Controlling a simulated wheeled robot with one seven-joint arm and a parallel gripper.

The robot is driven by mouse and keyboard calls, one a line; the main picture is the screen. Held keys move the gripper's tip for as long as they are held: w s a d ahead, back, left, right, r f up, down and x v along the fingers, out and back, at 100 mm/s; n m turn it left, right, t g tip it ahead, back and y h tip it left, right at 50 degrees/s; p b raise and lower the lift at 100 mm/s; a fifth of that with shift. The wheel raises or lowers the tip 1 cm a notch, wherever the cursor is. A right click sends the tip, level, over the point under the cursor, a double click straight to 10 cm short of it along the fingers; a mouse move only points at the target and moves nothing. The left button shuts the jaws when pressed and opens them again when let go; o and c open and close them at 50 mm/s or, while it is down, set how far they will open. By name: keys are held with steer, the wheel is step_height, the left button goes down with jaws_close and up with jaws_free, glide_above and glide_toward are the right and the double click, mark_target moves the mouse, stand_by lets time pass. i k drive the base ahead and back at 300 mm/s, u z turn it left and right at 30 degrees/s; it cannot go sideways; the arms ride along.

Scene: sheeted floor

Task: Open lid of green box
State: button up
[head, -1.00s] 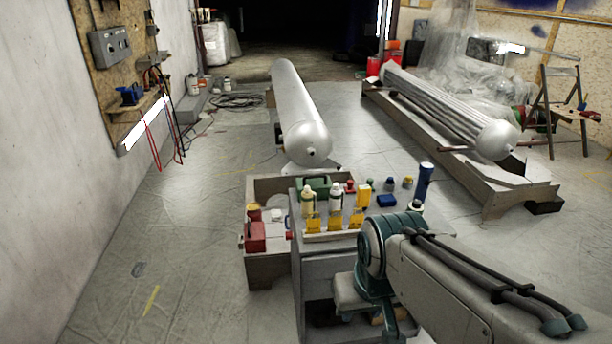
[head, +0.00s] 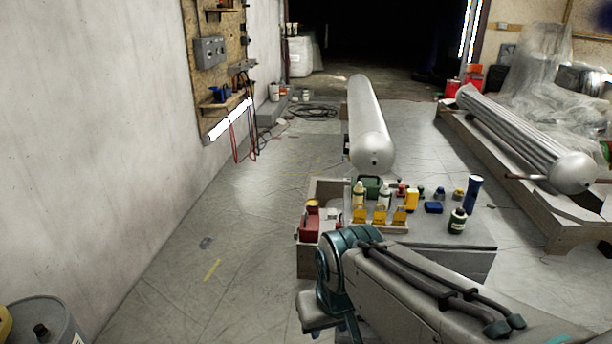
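The green box (head: 369,186) stands at the back left of the grey workbench (head: 471,236) in the head view. Its lower front is partly hidden by white bottles and yellow items. It is too small to tell how its lid sits. My arm reaches in from the lower right, in front of the bench. My gripper's fingers do not show clearly, so I cannot see whether they hold anything.
Bottles (head: 457,221), yellow containers (head: 380,214) and a blue cylinder (head: 473,194) crowd the bench top. A red container (head: 309,227) stands at its left. A drum (head: 42,322) is at the lower left.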

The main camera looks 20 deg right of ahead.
mark_target(370, 182)
steer(key=u, duration=0.4)
steer(key=i, duration=2)
steer(key=z, duration=1.55)
steer(key=i, duration=0.7)
steer(key=z, duration=0.75)
